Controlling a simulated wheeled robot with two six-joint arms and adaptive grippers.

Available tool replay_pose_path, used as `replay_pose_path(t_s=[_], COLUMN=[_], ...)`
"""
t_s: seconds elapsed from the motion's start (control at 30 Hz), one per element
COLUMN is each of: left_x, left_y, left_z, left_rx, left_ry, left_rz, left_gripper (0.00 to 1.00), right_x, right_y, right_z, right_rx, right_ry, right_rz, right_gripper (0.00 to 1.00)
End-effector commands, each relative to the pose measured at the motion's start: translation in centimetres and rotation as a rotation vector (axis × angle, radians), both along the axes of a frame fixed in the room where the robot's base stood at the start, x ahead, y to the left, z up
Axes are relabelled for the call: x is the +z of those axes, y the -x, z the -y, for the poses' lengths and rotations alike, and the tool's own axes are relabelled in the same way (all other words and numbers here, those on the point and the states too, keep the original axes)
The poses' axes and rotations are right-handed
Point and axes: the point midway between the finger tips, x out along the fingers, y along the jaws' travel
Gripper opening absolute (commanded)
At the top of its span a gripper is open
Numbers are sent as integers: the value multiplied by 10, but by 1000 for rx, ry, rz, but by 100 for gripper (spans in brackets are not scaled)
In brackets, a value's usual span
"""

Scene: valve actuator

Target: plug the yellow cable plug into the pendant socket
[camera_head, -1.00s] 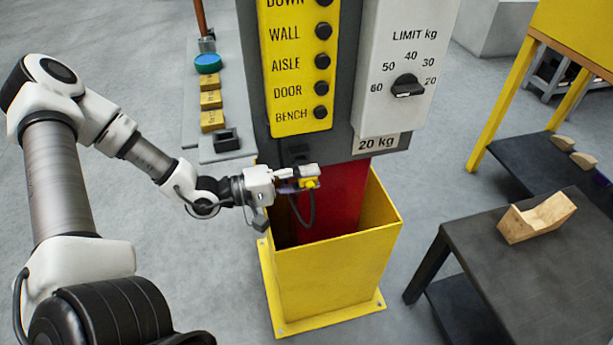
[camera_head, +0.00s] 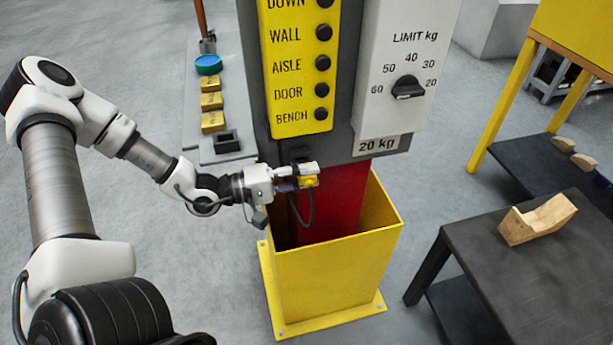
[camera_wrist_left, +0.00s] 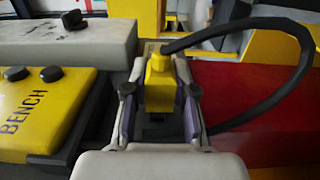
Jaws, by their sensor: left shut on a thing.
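My left gripper (camera_head: 300,179) is shut on the yellow cable plug (camera_head: 310,181), just below the yellow button pendant (camera_head: 294,70) and in front of the red column. In the left wrist view the plug (camera_wrist_left: 160,84) sits between the two fingers (camera_wrist_left: 160,112), with a black cable looping from its far end to the right. The pendant's lower end with the BENCH button (camera_wrist_left: 40,110) lies to the left there. A small dark block below the pendant (camera_head: 297,153) may be the socket; its opening is not clear. My right gripper is not in view.
A yellow box guard (camera_head: 335,275) surrounds the red column (camera_head: 340,200) under the gripper. A grey limit-dial box (camera_head: 405,65) stands to the right of the pendant. A shelf with yellow blocks (camera_head: 212,100) is at left. A dark table (camera_head: 520,270) holds a wooden block (camera_head: 538,217).

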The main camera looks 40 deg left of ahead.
Motion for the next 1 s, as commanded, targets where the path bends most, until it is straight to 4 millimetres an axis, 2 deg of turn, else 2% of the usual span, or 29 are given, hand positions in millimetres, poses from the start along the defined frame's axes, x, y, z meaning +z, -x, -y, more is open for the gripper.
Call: replay_pose_path(t_s=[0.77, 0.8, 0.87, 1.0], left_x=[0, 0, 0, 0], left_y=[-13, -13, -13, -13], left_z=[-15, -15, -15, -15], left_rx=[1, 1, 0, 0], left_ry=[0, 0, 0, 0], left_rz=[-1, -1, -1, -1], left_gripper=[0, 33, 54, 55], right_x=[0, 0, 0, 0], right_y=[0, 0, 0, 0], right_z=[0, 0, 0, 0], right_rx=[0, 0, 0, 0], right_ry=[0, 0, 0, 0], right_rz=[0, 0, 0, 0], right_gripper=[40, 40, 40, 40])
